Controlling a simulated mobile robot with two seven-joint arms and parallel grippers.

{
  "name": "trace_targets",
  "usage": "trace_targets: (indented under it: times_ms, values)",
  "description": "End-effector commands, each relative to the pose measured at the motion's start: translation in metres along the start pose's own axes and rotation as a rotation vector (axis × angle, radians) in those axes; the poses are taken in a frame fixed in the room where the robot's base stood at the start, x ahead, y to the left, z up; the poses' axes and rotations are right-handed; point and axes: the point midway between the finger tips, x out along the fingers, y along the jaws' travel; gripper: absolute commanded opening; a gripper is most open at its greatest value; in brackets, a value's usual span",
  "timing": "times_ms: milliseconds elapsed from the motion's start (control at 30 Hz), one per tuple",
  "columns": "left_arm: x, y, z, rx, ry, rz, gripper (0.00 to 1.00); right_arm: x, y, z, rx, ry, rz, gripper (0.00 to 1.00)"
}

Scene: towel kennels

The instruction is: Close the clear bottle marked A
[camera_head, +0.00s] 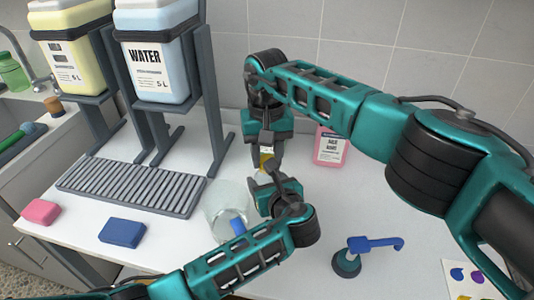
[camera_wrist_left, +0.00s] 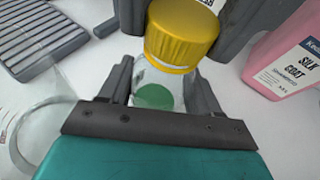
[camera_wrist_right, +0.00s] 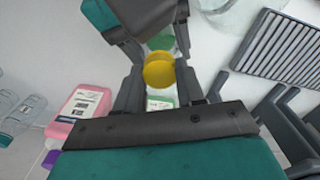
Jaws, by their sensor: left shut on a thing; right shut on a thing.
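The clear bottle (camera_wrist_left: 150,78) stands between the fingers of my left gripper (camera_wrist_left: 162,90), which is shut on its body. A green patch shows low on the bottle; no letter A is readable. A ribbed yellow cap (camera_wrist_left: 182,35) is at the bottle's mouth, and it also shows in the right wrist view (camera_wrist_right: 158,70). My right gripper (camera_wrist_right: 158,85) is shut on the cap from the other side. In the head view, my left gripper (camera_head: 272,182) and right gripper (camera_head: 265,148) meet closely, hiding most of the bottle. Whether the cap is fully seated cannot be told.
A clear pitcher (camera_head: 226,198) stands just left of my left gripper. A pink bottle (camera_head: 330,148) stands behind right. A blue pump head (camera_head: 374,244) is at front right. The grey drip rack (camera_head: 130,186) and water tank (camera_head: 155,55) fill the left; blue sponge (camera_head: 122,233) in front.

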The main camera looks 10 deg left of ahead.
Motion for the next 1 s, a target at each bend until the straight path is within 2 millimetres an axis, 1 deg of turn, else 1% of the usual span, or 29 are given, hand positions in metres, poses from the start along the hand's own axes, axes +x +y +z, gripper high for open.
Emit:
trace_targets:
  times_ms: [33,133,267,367,467,1000]
  values:
    - [0.0001,0.0001,-0.0003,0.000,0.001,0.000,0.00,-0.0001,0.0001,-0.0001,0.000,0.000,0.000,0.11]
    - [0.0001,0.0002,-0.0002,0.000,0.000,0.000,0.00,-0.0001,0.0001,-0.0001,0.000,0.000,0.000,0.02]
    - [0.0001,0.0002,-0.0002,0.000,0.001,0.000,0.00,-0.0002,0.0002,-0.0001,0.024,0.000,0.000,0.01]
    - [0.0001,0.0002,-0.0002,0.000,0.001,0.000,0.00,-0.0001,0.0002,0.0000,0.126,0.000,0.000,0.01]
    - [0.0001,0.0002,-0.0002,0.000,0.001,0.000,0.00,0.0001,0.0005,-0.0001,0.300,0.001,0.002,0.01]
    - [0.0002,0.0002,-0.0002,0.000,0.001,0.001,0.00,0.0005,0.0004,0.0001,1.349,-0.001,0.001,0.01]
